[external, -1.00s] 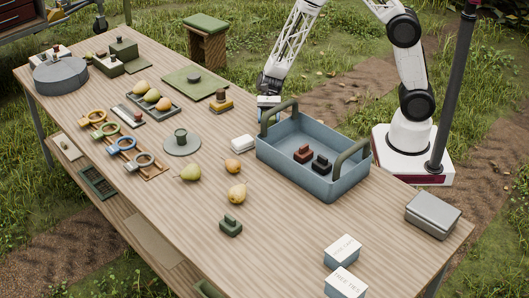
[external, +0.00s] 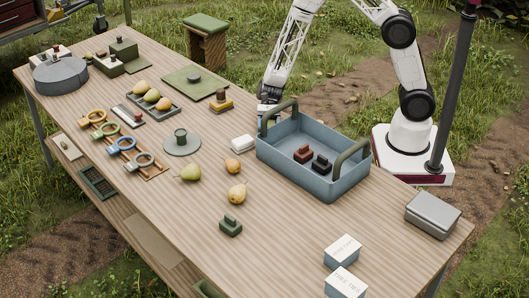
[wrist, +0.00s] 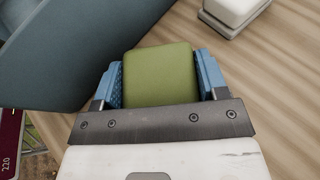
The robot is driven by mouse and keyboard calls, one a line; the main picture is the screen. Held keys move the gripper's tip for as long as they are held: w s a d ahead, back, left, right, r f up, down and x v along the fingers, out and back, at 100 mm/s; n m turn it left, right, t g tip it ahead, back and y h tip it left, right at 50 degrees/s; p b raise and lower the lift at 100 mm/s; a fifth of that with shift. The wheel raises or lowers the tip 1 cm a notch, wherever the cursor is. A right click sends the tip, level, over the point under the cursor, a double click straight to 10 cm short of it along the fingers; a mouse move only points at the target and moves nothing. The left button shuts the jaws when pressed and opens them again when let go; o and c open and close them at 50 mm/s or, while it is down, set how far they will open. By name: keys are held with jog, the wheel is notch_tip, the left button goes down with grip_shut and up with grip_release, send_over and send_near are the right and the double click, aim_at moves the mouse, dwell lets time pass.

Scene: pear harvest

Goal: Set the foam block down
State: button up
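The foam block, an olive-green block with rounded edges (wrist: 160,75), sits between the blue fingers of my gripper (wrist: 161,82) in the wrist view. Both fingers appear to press on its sides. In the external view my gripper (external: 266,112) is low at the table's far edge, just left of the blue-grey tote (external: 311,184). I cannot tell whether the block touches the tabletop.
The tote wall (wrist: 50,50) is close on the left in the wrist view. A white block (wrist: 235,10) lies at upper right. It also shows in the external view (external: 243,143). The tote holds a red-brown piece (external: 303,153) and a black piece (external: 321,164). Pears stand mid-table.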

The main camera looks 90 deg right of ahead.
jog(key=o, duration=0.4)
jog(key=shift+r, duration=0.2)
jog(key=shift+v, duration=6)
jog(key=s+a+r+n+t+h, duration=0.1)
jog(key=s+r+n+h, duration=0.5)
jog(key=s+r+n, duration=0.3)
jog(key=s+a+r+n+t+h, duration=0.1)
jog(key=s+r+n+h, duration=0.6)
jog(key=s+r, duration=1.1)
jog(key=shift+s+a+n+t+h, duration=0.3)
jog(key=shift+s+n, duration=0.6)
jog(key=shift+s, duration=2)
